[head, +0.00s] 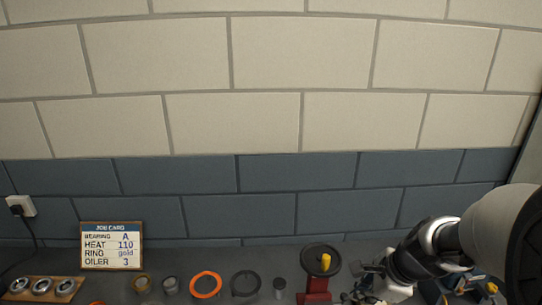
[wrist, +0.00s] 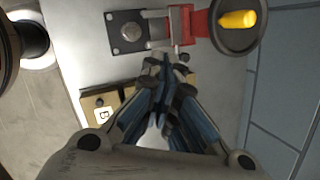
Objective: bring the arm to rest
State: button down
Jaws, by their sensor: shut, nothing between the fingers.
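My gripper (wrist: 163,68) is in the middle of the wrist view with its blue-sided fingers together and nothing between the tips. The tips show just below a red device with a dark handwheel and yellow knob (wrist: 238,20); I cannot tell the height between them. In the head view my arm comes in from the right edge, and its lower end is at the bottom right, partly cut off by the frame. The red device (head: 318,284) stands left of my arm there.
A job card (head: 111,246) stands on the grey bench at the left. A wooden board with several metal bearings (head: 43,288) is at the bottom left. An orange ring (head: 206,285) and a dark ring (head: 245,284) lie mid-bench. A plate marked B (wrist: 103,112) lies beside the fingers.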

jog(key=s+a+r+n+h+b, duration=0.1)
jog(key=s+a+r+n+b, duration=0.1)
jog(key=s+n, duration=0.8)
jog(key=s+a+r+n+h+b, duration=0.1)
jog(key=s+a+r+n, duration=0.3)
jog(key=s+n, duration=0.5)
jog(key=shift+s+a+r+n+t+b, duration=0.2)
jog(key=shift+s+a+n+t+b, duration=0.2)
jog(key=shift+a+n+b, duration=0.6)
jog(key=shift+w+d, duration=0.1)
